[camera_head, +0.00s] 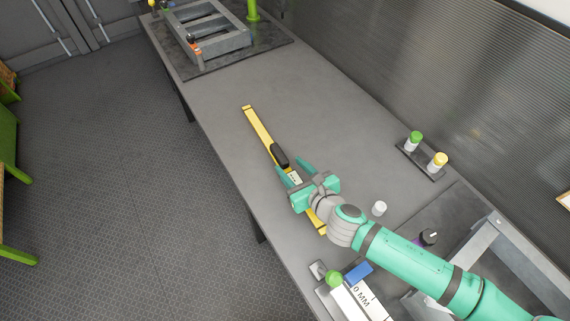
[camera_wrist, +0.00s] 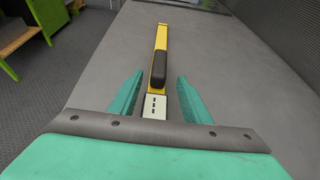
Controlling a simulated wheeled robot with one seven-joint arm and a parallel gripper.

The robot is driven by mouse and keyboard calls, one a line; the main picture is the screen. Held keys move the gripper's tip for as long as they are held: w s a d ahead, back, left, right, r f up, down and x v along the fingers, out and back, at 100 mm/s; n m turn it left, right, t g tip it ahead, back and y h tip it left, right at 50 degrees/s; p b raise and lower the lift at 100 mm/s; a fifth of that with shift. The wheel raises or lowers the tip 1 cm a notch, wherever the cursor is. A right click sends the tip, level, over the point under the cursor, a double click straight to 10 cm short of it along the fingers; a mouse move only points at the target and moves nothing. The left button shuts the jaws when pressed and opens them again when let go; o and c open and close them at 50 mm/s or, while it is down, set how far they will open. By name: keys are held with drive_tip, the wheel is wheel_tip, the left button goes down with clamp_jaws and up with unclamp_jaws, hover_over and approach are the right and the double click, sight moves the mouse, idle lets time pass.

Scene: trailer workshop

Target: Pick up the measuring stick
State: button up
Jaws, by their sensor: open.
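The measuring stick (camera_head: 258,130) is a long yellow bar with a black grip and a white label. It lies on the grey table, running from upper left to lower right in the head view. In the wrist view the stick (camera_wrist: 162,38) points away from me, its near end hidden by my gripper. My gripper (camera_head: 294,169) is open above the stick, near the white label. In the wrist view the two teal fingers of the gripper (camera_wrist: 156,90) stand apart on either side of the stick, with the black grip just ahead between them. I see no contact with the stick.
A holder with green-capped and yellow-capped bottles (camera_head: 427,158) stands by the wall. A white cap (camera_head: 379,208) is near my arm. A ruler device marked MM (camera_head: 362,297) lies at the near end. A grey frame (camera_head: 208,32) sits at the far end. The table between is clear.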

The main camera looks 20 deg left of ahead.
sight(284, 160)
drive_tip(key=shift+r+x, duration=0.15)
drive_tip(key=shift+x, duration=1.45)
drive_tip(key=shift+r+x, duration=0.15)
drive_tip(key=shift+x, duration=1.45)
drive_tip(key=shift+a, duration=0.2)
clamp_jaws()
